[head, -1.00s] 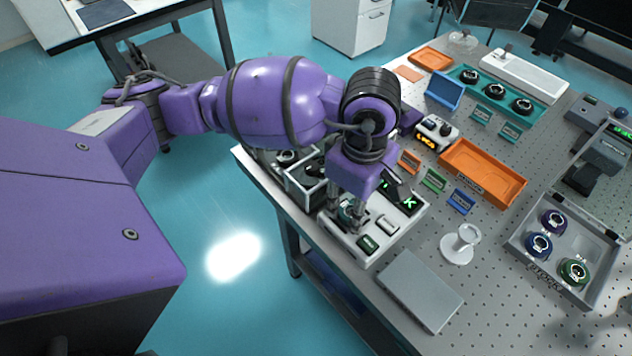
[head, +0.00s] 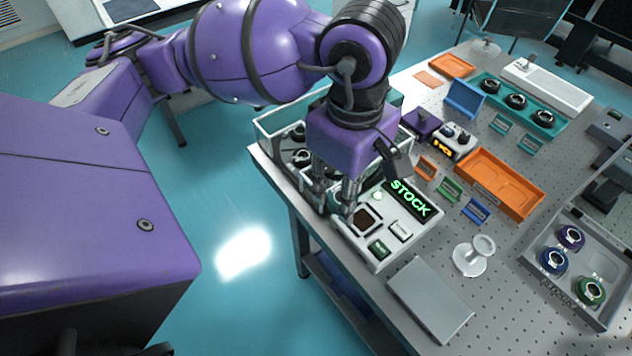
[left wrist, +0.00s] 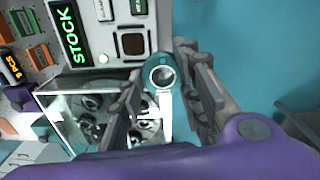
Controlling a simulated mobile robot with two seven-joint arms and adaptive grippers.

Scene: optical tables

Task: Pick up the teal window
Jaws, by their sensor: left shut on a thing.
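The teal window is a round teal mount with a pale glass centre and a stem below it. It shows between my fingers in the left wrist view (left wrist: 160,74). My left gripper (head: 335,192) is shut on it and holds it over the table edge, beside the white station (head: 410,236). The fingers also show in the left wrist view (left wrist: 158,84). In the head view the window is mostly hidden behind the fingers. The station has a bare dark square seat (head: 366,220) and a lit display reading STOCK (head: 410,198). My right gripper is not in view.
A clear-walled bin (head: 270,140) with dark round parts stands close behind my gripper. A grey plate (head: 430,298) and a white pedestal (head: 472,256) are in front of the station. An orange tray (head: 500,183) and a grey tray (head: 578,300) lie to the right.

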